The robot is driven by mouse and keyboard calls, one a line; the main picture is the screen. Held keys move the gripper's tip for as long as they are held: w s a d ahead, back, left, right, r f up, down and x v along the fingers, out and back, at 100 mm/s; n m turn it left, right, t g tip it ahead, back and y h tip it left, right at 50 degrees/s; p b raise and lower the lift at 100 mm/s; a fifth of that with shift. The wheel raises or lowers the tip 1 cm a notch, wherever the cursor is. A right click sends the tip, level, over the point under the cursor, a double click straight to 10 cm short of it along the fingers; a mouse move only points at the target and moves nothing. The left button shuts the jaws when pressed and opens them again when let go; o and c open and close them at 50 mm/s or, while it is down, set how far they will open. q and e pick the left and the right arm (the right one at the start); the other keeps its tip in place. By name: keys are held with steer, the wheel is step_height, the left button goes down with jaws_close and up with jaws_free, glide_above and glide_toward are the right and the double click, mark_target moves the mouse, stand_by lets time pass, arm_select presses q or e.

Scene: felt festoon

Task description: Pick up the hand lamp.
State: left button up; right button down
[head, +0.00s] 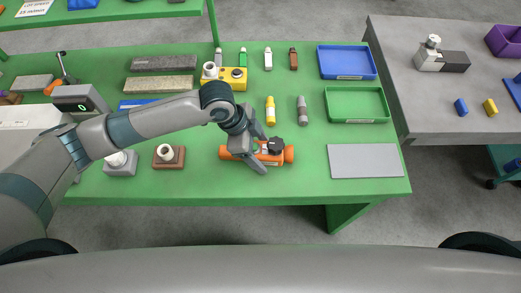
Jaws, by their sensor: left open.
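An orange cylindrical body with a black knob, which I take for the hand lamp (288,154), lies on its side on the green table near the front edge. My left gripper (262,153) is over its middle, with the open fingers reaching down about it. The fingers and wrist hide part of the lamp. I cannot tell whether they touch it. My right gripper is out of the picture.
The green table (228,188) also holds a grey plate (365,161), a green tray (357,119) and a blue tray (347,77). A yellow bottle (270,110) and a grey one (302,109) stand behind the lamp. A brown block (168,164) with a white ring is left.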

mark_target(266, 152)
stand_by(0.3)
arm_select(q)
steer(key=c, duration=1.4)
steer(key=shift+r, duration=0.1)
steer(key=shift+r+b, duration=0.35)
steer(key=shift+r, duration=0.15)
steer(key=r, duration=0.1)
steer(key=s+r+b, duration=0.1)
steer(key=r, duration=0.1)
steer(key=shift+d+r, duration=0.1)
steer(key=s+r+b, duration=0.1)
steer(key=s+r, duration=0.1)
steer(key=s, duration=0.1)
steer(key=s+r, duration=0.2)
steer(key=s, duration=0.2)
steer(key=s+r+b, duration=0.1)
steer(key=s+r, duration=0.1)
steer(key=s, duration=0.1)
steer(key=shift+s+d+r+b, duration=0.35)
